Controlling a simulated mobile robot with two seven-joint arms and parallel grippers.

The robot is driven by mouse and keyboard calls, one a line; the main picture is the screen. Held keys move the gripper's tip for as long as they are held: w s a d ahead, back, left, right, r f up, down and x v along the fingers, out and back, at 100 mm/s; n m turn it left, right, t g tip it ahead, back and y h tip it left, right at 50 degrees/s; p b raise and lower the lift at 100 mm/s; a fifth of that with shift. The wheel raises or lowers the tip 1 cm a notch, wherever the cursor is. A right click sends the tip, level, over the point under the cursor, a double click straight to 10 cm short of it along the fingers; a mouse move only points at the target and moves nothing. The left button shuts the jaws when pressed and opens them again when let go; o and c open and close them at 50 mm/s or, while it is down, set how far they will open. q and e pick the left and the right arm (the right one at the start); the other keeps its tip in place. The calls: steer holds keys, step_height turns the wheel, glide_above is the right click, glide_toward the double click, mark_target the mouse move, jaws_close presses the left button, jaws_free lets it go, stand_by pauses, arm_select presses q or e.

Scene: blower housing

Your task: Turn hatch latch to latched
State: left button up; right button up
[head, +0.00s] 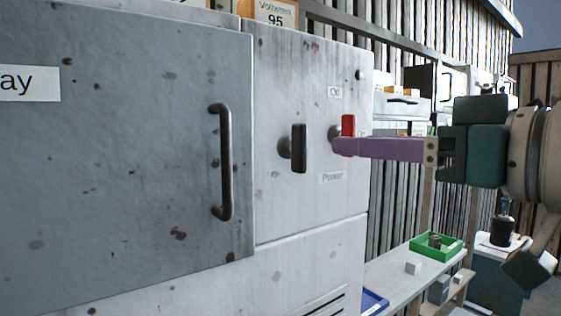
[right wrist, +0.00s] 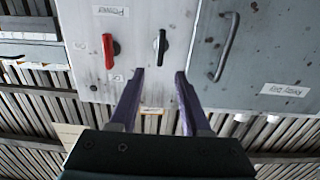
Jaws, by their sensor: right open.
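The hatch (head: 120,150) is a large blue-grey door at the left with a dark bar handle (head: 226,160). The black latch (head: 299,148) stands upright on the white cabinet front just right of the hatch edge. It also shows in the right wrist view (right wrist: 160,47), ahead of and between the fingertips. My right gripper (head: 336,146) comes in from the right with purple fingers, open and empty, apart from the latch. In the right wrist view the two fingers (right wrist: 160,73) are spread. My left gripper is out of view.
A low bench holds a green tray (head: 425,249).

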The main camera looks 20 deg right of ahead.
mark_target(305, 136)
steer(key=p+x, duration=0.1)
steer(key=x, duration=0.2)
steer(key=p+x, duration=0.2)
steer(key=x, duration=0.1)
steer(key=r+p+x, duration=0.1)
steer(key=x, duration=0.2)
steer(key=shift+p, duration=0.3)
steer(key=shift+w+a+f, duration=0.15)
steer(key=shift+w+a, duration=0.1)
steer(key=shift+w, duration=0.25)
steer(key=shift+c, duration=0.3)
steer(key=shift+c, duration=0.8)
jaws_close()
